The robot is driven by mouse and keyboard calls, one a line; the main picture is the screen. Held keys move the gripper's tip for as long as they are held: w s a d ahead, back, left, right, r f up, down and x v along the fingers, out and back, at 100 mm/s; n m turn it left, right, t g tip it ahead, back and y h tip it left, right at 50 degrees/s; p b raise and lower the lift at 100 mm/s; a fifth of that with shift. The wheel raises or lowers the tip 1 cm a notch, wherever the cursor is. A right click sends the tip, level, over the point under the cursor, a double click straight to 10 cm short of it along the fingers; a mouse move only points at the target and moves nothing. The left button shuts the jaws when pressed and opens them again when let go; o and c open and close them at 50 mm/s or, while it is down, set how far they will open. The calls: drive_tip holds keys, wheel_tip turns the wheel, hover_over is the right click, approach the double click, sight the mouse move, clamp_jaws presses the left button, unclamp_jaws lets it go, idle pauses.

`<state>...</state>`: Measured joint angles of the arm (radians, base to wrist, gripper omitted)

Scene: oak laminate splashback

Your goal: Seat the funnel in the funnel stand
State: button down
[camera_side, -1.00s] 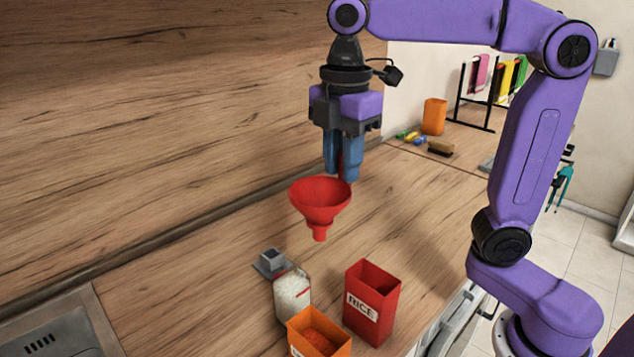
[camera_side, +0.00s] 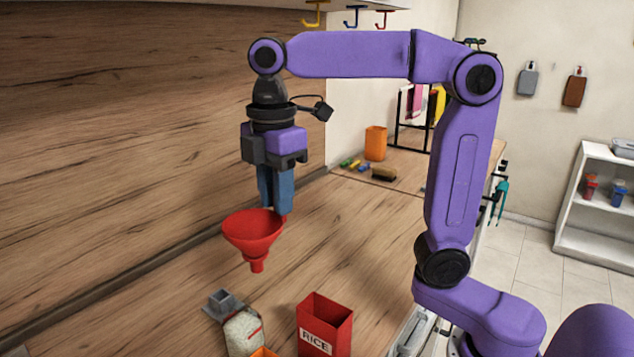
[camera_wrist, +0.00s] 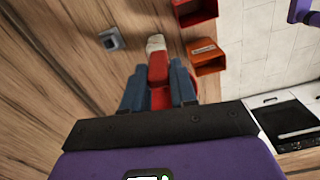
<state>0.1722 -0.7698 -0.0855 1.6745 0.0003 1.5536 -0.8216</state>
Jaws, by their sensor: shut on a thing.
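My gripper (camera_side: 276,208) points down and is shut on the red funnel (camera_side: 253,233) by its rim side. The funnel hangs upright in the air, mouth up and spout down, above the counter. In the wrist view, red shows between the blue fingers of my gripper (camera_wrist: 158,92), and the funnel (camera_wrist: 158,68) reaches out ahead of them. A small grey block with a square top on a flat base, apparently the funnel stand (camera_side: 222,303), stands on the counter below and left of the spout. It also shows in the wrist view (camera_wrist: 112,40). The funnel is apart from it.
The wooden splashback (camera_side: 130,130) rises on the left.

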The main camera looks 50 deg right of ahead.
drive_tip(key=w+d+f+m, duration=0.2)
drive_tip(key=w+d+f, duration=0.1)
drive_tip(key=w+f, duration=1.2)
drive_tip(key=shift+w+f+m, duration=0.3)
drive_tip(key=shift+f+m, duration=0.1)
drive_tip(key=shift+f, duration=0.35)
drive_tip(key=shift+d+f, duration=0.1)
drive_tip(key=shift+f, duration=1.7)
idle(1.0)
drive_tip(key=c, duration=0.8)
unclamp_jaws()
wheel_tip(320, 180, up, 17)
drive_tip(key=shift+r, duration=0.2)
